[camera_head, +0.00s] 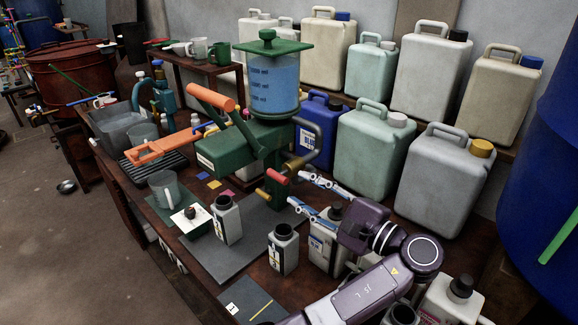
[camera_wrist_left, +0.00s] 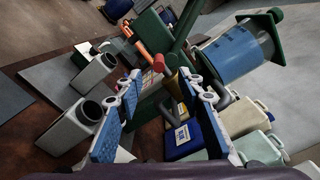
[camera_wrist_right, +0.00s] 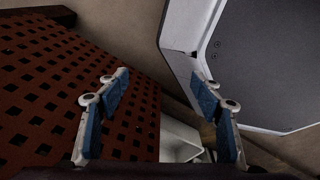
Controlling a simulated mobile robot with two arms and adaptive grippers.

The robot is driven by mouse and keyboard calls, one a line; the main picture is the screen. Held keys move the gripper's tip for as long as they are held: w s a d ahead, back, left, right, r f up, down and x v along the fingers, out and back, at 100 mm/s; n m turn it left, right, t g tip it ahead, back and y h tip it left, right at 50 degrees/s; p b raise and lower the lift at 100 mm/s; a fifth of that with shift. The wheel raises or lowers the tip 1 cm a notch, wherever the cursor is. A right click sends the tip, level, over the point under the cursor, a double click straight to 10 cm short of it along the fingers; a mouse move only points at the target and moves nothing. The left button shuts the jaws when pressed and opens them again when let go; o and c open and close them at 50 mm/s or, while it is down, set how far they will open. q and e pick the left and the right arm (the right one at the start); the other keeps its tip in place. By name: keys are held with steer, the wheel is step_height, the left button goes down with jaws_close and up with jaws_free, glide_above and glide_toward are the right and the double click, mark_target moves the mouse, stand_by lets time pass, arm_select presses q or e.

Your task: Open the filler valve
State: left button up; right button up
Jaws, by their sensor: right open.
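The filler is a green machine (camera_head: 235,150) on the bench with a clear cylinder of blue liquid (camera_head: 274,82) on top and a long orange handle (camera_head: 160,147). Low on its front, a short lever with a red grip (camera_head: 277,176) sits by a brass fitting (camera_head: 293,165); I take it as the valve. My left gripper (camera_head: 297,188) is open, its fingertips just right of the red grip. In the left wrist view the red grip (camera_wrist_left: 158,63) shows between the open fingers; contact cannot be told. My right gripper (camera_wrist_right: 158,85) is open and empty, away from the filler.
Open-necked bottles (camera_head: 283,250) stand in front of the filler, and another white bottle (camera_head: 325,240) is close under my left gripper. Large jerrycans (camera_head: 375,150) line the back. A clear jug (camera_head: 163,190) stands left. The right wrist view shows a perforated rust-red surface (camera_wrist_right: 45,90).

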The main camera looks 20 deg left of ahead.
mark_target(281, 175)
arm_select(q)
steer(key=x, duration=0.3)
steer(key=p+x, duration=0.1)
steer(key=x, duration=0.2)
steer(key=shift+a+r, duration=0.2)
steer(key=shift+a, duration=0.1)
steer(key=shift+w+a, duration=0.15)
steer(key=shift+a, duration=0.15)
steer(key=shift+a+f, duration=0.1)
steer(key=shift+a, duration=0.05)
steer(key=c, duration=0.7)
jaws_close()
arm_select(e)
steer(key=shift+s+d+r, duration=0.15)
steer(key=shift+s+r, duration=0.2)
steer(key=shift+s, duration=0.25)
steer(key=shift+s+d+r, duration=0.1)
steer(key=shift+s+r, duration=0.25)
steer(key=shift+s, duration=0.25)
